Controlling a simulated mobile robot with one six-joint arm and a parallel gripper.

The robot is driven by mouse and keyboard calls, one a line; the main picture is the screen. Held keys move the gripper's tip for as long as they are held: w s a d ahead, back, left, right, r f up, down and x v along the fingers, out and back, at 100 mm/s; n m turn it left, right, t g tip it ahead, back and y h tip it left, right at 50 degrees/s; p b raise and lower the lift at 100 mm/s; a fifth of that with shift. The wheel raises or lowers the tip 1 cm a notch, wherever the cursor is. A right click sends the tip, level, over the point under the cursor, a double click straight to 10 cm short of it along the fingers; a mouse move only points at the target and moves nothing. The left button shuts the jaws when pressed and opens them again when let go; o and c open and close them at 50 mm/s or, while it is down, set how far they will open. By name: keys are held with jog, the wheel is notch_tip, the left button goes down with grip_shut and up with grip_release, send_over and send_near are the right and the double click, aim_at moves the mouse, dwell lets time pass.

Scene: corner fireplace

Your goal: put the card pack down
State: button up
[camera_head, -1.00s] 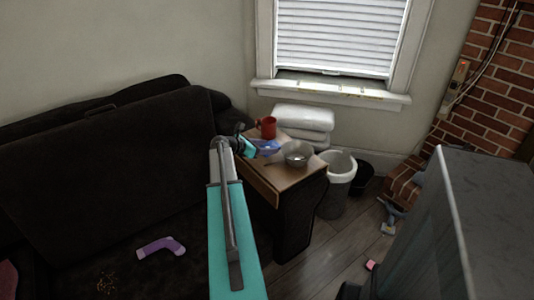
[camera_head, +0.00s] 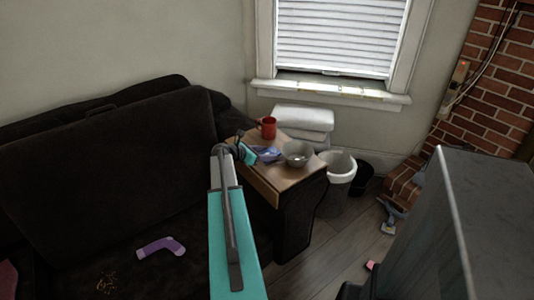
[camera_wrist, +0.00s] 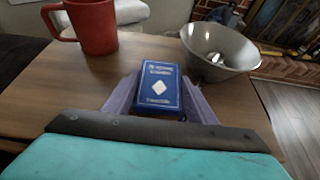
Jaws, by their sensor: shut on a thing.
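The card pack (camera_wrist: 158,90) is a blue box with white lettering and a white diamond. In the wrist view it lies flat between the two pale purple fingers of my gripper (camera_wrist: 156,98), which are shut on it. It is over the small wooden side table (camera_head: 271,188), between a red mug (camera_head: 267,128) and a metal bowl (camera_head: 297,153). I cannot tell whether its underside touches the tabletop. In the head view my gripper (camera_head: 262,154) is at the table's left side, and the pack is too small to make out clearly.
The red mug (camera_wrist: 92,24) is close at the left and the bowl (camera_wrist: 221,52) close at the right, with small things inside. White folded cushions (camera_head: 303,119) are behind the table. A dark sofa (camera_head: 110,165) is left, a white-lined bin (camera_head: 341,168) right.

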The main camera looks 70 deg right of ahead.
jog(key=o, duration=1.3)
jog(key=v, duration=1.2)
jog(key=w+a+f+m+t+y, duration=0.1)
jog(key=w+a+f+y, duration=0.15)
jog(key=a+f, duration=0.8)
jog(key=w+a+f+m+t+y, duration=0.15)
jog(key=w+a+f, duration=0.4)
jog(key=a, duration=0.75)
jog(key=w+a+f+m+t+y, duration=0.1)
jog(key=w+a+f+m, duration=0.1)
jog(key=a+f, duration=0.9)
jog(key=s+a+f+m+y, duration=0.2)
jog(key=s+a, duration=0.3)
jog(key=a, duration=0.6)
jog(key=s+a+f+m+g+y, duration=0.1)
jog(key=s+a+f, duration=0.4)
jog(key=a, duration=0.7)
jog(key=s+a+f+m+g+y, duration=0.1)
jog(key=s+a, duration=0.5)
jog(key=a, duration=0.6)
notch_tip(320, 180, down, 3)
jog(key=shift+r+m+y, duration=0.15)
jog(key=shift+m+y, duration=0.75)
jog(key=shift+m, duration=0.55)
